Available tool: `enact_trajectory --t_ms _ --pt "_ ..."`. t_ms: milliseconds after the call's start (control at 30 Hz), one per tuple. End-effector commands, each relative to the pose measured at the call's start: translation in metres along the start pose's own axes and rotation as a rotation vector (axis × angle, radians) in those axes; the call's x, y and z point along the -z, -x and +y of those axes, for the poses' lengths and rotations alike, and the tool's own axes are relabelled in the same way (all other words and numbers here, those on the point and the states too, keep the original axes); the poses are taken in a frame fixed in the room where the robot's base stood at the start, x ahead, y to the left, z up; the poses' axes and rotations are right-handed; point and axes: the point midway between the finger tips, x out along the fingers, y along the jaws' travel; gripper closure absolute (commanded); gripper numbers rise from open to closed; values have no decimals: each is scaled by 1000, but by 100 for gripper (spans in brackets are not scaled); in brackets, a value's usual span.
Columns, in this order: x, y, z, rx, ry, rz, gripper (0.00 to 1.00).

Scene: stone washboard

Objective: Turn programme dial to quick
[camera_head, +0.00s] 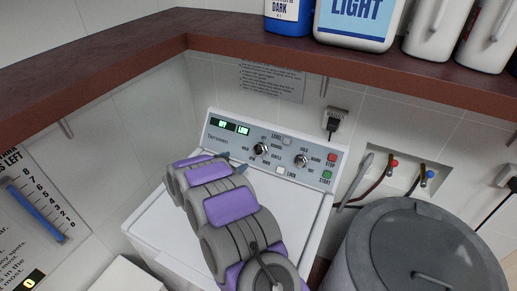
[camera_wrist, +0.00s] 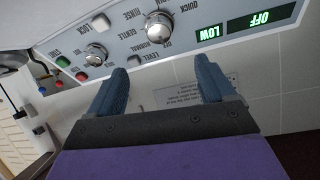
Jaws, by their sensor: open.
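The programme dial (camera_head: 261,149) is a round silver knob on the washer's control panel, with labels around it. In the wrist view, turned about, the dial (camera_wrist: 158,28) shows near the words QUICK, NORMAL, GENTLE and RINSE. I cannot tell which label its pointer meets. The display (camera_head: 228,127) reads OFF and LOW in green. My gripper (camera_wrist: 160,82) is open and empty, its two blue fingers apart, with the dial seen beyond the gap between them. In the head view my gripper (camera_head: 229,160) is in front of the panel, left of the dial, and does not touch it.
A second knob (camera_head: 302,160) sits right of the dial, with red STOP (camera_head: 332,158) and green START (camera_head: 327,175) buttons beyond. A brown shelf (camera_head: 330,52) with bottles hangs above. A grey bin (camera_head: 418,240) stands at right. The white washer lid (camera_head: 170,235) is clear beside my arm.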

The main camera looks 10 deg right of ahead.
Motion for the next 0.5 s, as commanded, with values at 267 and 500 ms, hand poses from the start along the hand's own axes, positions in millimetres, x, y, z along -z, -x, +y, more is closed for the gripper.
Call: enact_trajectory --t_ms 267,500 --pt "-1 -41 0 -3 0 0 17" --pt "-2 -88 0 0 0 0 17"
